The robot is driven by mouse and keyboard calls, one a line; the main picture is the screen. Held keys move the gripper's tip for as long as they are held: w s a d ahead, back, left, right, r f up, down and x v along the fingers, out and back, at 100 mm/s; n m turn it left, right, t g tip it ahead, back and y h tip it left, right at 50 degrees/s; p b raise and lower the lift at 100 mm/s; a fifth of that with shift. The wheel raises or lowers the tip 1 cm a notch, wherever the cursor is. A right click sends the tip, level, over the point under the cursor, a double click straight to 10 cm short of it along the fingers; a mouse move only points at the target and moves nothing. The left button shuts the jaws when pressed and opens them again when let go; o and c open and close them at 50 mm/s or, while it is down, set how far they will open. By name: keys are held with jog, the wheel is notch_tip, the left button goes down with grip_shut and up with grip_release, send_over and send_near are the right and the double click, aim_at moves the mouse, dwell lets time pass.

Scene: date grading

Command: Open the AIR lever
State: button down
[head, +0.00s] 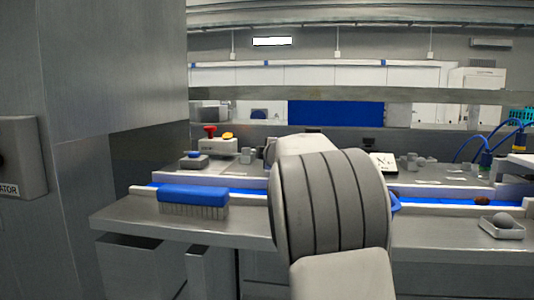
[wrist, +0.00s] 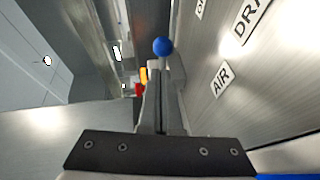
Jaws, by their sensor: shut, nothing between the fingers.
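In the wrist view, a blue ball knob (wrist: 163,46) shows just beyond the tips of my gripper (wrist: 157,76). It appears to be the end of a lever, whose shaft is mostly hidden behind the fingers. A white label reading AIR (wrist: 221,78) is on the metal panel to the right of the knob. My gripper's fingers are shut with nothing between them, pointing toward the knob. I cannot tell whether they touch the lever. In the head view my own arm fills the middle, and neither the gripper nor the lever shows.
A partly cut-off label reading DRA (wrist: 252,17) is farther up the panel. Red (wrist: 139,89) and yellow (wrist: 144,75) parts show left of the fingers. In the head view, a blue brush (head: 193,196) lies on the steel bench (head: 240,231), and a steel cabinet (head: 105,75) stands left.

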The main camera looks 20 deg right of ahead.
jog(key=shift+s+a+r, duration=0.25)
jog(key=shift+s+a, duration=0.2)
jog(key=shift+s, duration=0.1)
jog(key=s, duration=0.3)
jog(key=s+d+r, duration=0.1)
jog(key=s, duration=0.5)
jog(key=shift+d+r+p, duration=0.15)
jog(key=shift+d+p, duration=0.15)
jog(key=shift+d, duration=0.1)
jog(key=shift+s, duration=0.15)
